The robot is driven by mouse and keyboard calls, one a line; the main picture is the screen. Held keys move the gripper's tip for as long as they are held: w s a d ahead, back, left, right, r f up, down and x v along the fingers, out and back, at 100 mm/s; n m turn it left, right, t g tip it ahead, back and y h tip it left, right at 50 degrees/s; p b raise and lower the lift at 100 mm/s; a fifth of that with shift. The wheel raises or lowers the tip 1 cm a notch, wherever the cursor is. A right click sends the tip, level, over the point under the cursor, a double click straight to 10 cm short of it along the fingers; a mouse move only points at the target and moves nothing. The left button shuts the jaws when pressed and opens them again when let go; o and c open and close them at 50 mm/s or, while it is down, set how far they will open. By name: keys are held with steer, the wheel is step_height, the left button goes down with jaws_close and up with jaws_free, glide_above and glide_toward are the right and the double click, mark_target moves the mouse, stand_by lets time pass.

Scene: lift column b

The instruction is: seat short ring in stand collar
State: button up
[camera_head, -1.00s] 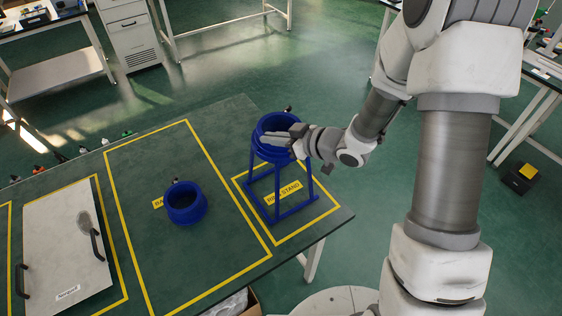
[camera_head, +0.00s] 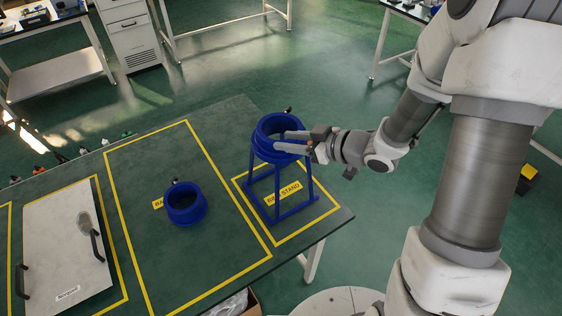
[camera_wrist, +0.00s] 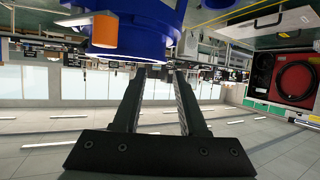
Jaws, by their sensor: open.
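The blue stand (camera_head: 311,180) has a round top collar and thin legs, and stands upright at the right of the table. A blue ring (camera_head: 265,126) is at its top; I cannot tell how deep it sits in the collar. My gripper (camera_head: 281,141) is open at the right side of the stand's top, fingers pointing left towards it and overlapping it in the picture. In the wrist view, the open fingers (camera_wrist: 155,74) are empty, and a blue round part (camera_wrist: 150,28) with an orange-ended piece (camera_wrist: 104,31) is above them. Another blue ring-shaped part (camera_head: 186,207) sits mid-table.
The green table (camera_head: 225,120) has yellow-outlined zones. A pale panel (camera_head: 62,245) with two dark handles lies at the left. Several small objects line the table's far left edge.

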steer(key=v, duration=1.1)
steer(key=shift+d+r+p, duration=0.2)
steer(key=shift+r+p, duration=0.05)
steer(key=shift+p, duration=0.15)
steer(key=w+d+r+m+t+h, duration=0.35)
steer(key=d+r+m+h, duration=0.35)
steer(key=d+r+h, duration=0.45)
steer(key=s+a+m+g, duration=0.2)
steer(key=s+a, duration=0.1)
steer(key=s, duration=0.6)
steer(key=s+a+r+m+g, duration=0.1)
steer(key=s+a+m+g, duration=0.1)
steer(key=s, duration=0.7)
steer(key=shift+s+a+g, duration=0.25)
steer(key=shift+a+g, duration=0.4)
steer(key=shift+a, duration=0.5)
